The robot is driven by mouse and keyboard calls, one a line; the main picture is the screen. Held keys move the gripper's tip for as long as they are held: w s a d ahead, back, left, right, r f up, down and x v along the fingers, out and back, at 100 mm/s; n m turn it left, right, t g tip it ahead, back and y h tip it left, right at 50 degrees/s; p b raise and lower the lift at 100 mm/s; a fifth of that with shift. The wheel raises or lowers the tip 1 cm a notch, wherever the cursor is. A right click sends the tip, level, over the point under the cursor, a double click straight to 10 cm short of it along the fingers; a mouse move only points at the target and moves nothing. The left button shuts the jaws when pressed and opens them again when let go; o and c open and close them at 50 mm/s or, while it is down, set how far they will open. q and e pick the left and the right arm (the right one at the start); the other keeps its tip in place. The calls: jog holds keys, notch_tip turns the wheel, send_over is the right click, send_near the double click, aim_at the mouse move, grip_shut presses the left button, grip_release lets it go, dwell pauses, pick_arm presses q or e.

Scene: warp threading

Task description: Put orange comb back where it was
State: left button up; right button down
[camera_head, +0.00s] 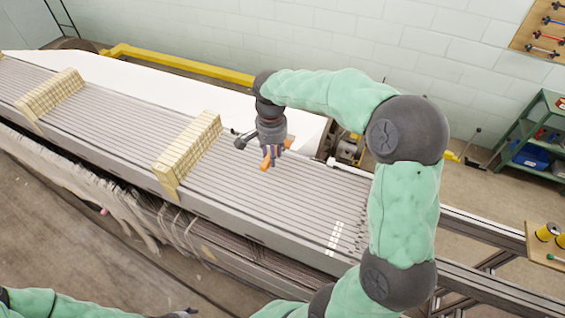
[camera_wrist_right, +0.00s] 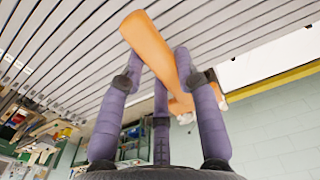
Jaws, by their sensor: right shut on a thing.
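The orange comb (camera_head: 265,163) is in my right gripper (camera_head: 272,152), over the grey slatted bed of the loom (camera_head: 300,190) in the head view. In the right wrist view the orange comb (camera_wrist_right: 155,48) lies between the purple fingers of my right gripper (camera_wrist_right: 160,75), which are shut on it. Its broad end points up and left, and the other end shows by the right finger. I cannot tell whether the comb touches the slats. My left arm (camera_head: 70,304) shows at the bottom left of the head view, with its gripper mostly cut off.
Two cream slatted blocks (camera_head: 190,148) (camera_head: 50,92) stand across the bed to the left. A yellow rail (camera_head: 180,63) runs behind. A green shelf (camera_head: 530,140) and a small board with yellow spools (camera_head: 545,232) are at the right. The bed near the gripper is clear.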

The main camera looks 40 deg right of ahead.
aim_at(283, 171)
jog(key=d+f, duration=0.2)
jog(key=f, duration=0.1)
jog(key=shift+s+d, duration=0.35)
jog(key=shift+s, duration=0.05)
jog(key=f, duration=0.2)
jog(key=f+p, duration=0.1)
jog(key=shift+s+d, duration=0.15)
jog(key=shift+d, duration=0.1)
jog(key=shift+f, duration=0.45)
jog(key=shift+f, duration=0.2)
jog(key=c, duration=0.9)
grip_release()
jog(key=shift+r, duration=0.1)
notch_tip(283, 171, up, 12)
jog(key=b, duration=0.1)
jog(key=shift+r, duration=0.15)
